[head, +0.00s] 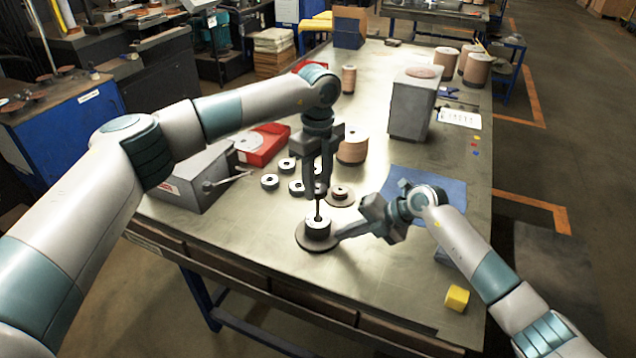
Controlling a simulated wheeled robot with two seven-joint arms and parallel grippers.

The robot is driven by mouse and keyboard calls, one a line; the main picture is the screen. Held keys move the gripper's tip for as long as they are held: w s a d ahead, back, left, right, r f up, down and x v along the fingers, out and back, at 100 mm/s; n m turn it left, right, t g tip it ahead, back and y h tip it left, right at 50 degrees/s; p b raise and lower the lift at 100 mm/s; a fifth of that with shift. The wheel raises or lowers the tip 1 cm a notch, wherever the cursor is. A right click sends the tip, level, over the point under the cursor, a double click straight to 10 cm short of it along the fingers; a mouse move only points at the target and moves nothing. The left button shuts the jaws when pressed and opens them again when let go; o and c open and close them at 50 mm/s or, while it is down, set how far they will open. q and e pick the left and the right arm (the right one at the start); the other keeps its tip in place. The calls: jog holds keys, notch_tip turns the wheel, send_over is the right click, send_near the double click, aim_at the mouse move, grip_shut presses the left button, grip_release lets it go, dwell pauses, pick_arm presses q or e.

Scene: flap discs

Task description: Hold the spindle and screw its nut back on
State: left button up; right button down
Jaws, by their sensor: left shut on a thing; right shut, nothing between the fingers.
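My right gripper (342,236) is shut and empty. It comes in low from the right, with its tips close beside the hub; I cannot tell whether they touch. I cannot make out the nut separately.
Several small ring-shaped parts (270,181) and a disc with a hub (340,193) lie just behind. A brown disc stack (353,150), red tray (265,142), grey box (409,106) and blue mat (402,183) stand around. A yellow block (457,298) lies front right. The table's front is clear.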

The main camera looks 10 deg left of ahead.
pick_arm(q)
jog(key=m, duration=0.4)
pick_arm(e)
jog(key=shift+f, duration=0.1)
pick_arm(q)
jog(key=m, duration=0.4)
jog(key=shift+f, duration=0.1)
jog(key=m, duration=0.7)
jog(key=o, duration=0.8)
jog(key=shift+m, duration=0.3)
jog(key=shift+c, duration=0.2)
jog(key=shift+r, duration=4)
jog(key=shift+r, duration=0.1)
